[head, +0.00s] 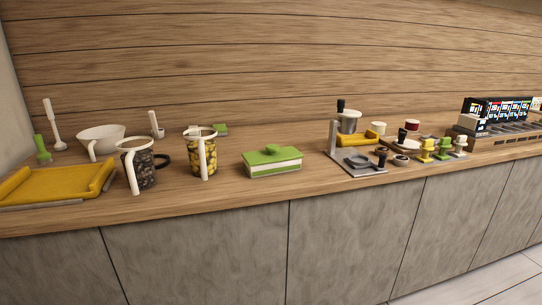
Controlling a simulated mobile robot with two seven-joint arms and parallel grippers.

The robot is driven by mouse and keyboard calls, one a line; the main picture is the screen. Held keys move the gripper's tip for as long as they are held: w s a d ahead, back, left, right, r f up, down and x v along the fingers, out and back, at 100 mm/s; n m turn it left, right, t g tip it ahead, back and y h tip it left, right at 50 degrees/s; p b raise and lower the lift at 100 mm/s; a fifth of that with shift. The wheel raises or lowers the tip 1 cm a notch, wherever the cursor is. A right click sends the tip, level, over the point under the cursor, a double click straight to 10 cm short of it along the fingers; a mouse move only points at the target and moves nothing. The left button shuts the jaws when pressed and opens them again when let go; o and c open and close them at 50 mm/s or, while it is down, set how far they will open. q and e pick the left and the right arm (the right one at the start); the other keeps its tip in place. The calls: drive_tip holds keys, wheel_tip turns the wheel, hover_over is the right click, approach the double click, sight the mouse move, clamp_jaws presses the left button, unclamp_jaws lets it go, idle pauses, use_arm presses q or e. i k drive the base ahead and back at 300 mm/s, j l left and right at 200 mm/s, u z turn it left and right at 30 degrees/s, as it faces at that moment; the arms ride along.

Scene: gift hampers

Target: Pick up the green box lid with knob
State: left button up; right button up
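A green lid with a rounded knob (272,153) sits on top of a box (273,169) in the head view, near the middle of the wooden counter. The box has a pale band under the lid and a green lower part. The lid looks level and rests on the box. Neither of my grippers shows in this view.
The wooden counter (230,188) runs along a panelled wall. Left of the box stand a container of yellow pieces (203,160), a container of dark pieces (146,174) and a yellow tray (55,184). Right of it is a grey stand (362,169). Counter beside the box is clear.

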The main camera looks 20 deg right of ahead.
sight(273, 154)
drive_tip(key=i+l, duration=0.7)
drive_tip(key=l, duration=0.2)
